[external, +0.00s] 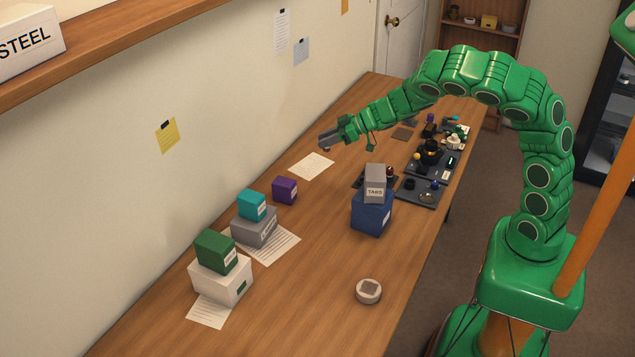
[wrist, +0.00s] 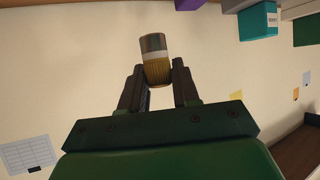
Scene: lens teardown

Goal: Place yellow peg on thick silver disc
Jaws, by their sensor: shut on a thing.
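My gripper (external: 328,139) is held out over the table toward the wall in the external view. In the wrist view my gripper (wrist: 158,76) is shut on a small cylinder (wrist: 155,60) with a ribbed golden-yellow part, a pale band and a greyish striped end. It sits tilted slightly between the fingertips, clear of any surface there. I cannot tell for sure that it is the yellow peg. A small yellow piece (external: 416,157) shows among the dark parts on the table.
Dark trays (external: 418,194) with several small parts line the right table edge. A blue box (external: 371,214) carries a grey box (external: 375,183). Stacked boxes and papers, with a purple box (external: 284,190), stand along the wall. The table's middle front is clear.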

